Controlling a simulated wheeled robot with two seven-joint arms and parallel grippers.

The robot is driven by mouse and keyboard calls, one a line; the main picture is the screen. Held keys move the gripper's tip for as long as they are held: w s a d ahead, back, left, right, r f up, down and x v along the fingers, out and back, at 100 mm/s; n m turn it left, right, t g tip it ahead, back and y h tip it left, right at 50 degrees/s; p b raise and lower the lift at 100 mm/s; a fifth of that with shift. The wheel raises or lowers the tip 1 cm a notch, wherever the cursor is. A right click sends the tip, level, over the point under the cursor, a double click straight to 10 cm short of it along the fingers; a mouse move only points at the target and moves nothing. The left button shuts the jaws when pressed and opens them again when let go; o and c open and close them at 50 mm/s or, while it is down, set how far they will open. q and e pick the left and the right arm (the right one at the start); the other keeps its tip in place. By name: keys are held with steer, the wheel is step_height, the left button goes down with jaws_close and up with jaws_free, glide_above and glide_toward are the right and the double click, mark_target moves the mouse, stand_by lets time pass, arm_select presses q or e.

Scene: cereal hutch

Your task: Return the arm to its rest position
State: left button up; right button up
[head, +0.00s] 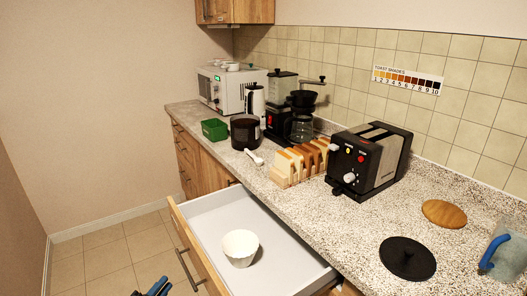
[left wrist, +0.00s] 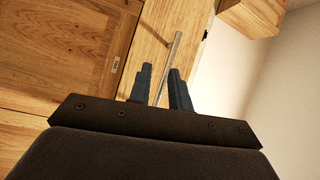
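My left gripper (head: 158,287) shows at the bottom edge of the head view, low in front of the open drawer and apart from it. In the left wrist view its two dark blue fingers (left wrist: 160,88) stand apart with nothing held between them. Behind them are wooden cabinet fronts (left wrist: 65,45) and a metal bar handle (left wrist: 170,65). My right gripper is in neither view.
An open drawer (head: 205,215) juts out from the counter (head: 345,220) and holds a white bowl (head: 240,247). A toaster (head: 370,160), a toast rack (head: 300,162), a coffee grinder (head: 303,115) and a microwave (head: 230,90) stand on the counter. Floor (head: 100,260) at left is clear.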

arm_select(q)
steer(key=w+a+f+n+g+y, duration=0.1)
steer(key=a+f+n+y, duration=0.2)
steer(key=a+n+y, duration=0.25)
steer(key=s+d+f+n+g+y, duration=0.1)
steer(key=s+f+n+g+y, duration=0.4)
steer(key=s+n+g, duration=0.3)
steer(key=s+d+f+n+g+h+p, duration=0.1)
steer(key=s+d+n+g+h, duration=0.3)
steer(key=s+d, duration=1.8)
steer(key=shift+s+d+g+h, duration=0.2)
steer(key=shift+d+g+h, duration=0.35)
steer(key=shift+g, duration=0.65)
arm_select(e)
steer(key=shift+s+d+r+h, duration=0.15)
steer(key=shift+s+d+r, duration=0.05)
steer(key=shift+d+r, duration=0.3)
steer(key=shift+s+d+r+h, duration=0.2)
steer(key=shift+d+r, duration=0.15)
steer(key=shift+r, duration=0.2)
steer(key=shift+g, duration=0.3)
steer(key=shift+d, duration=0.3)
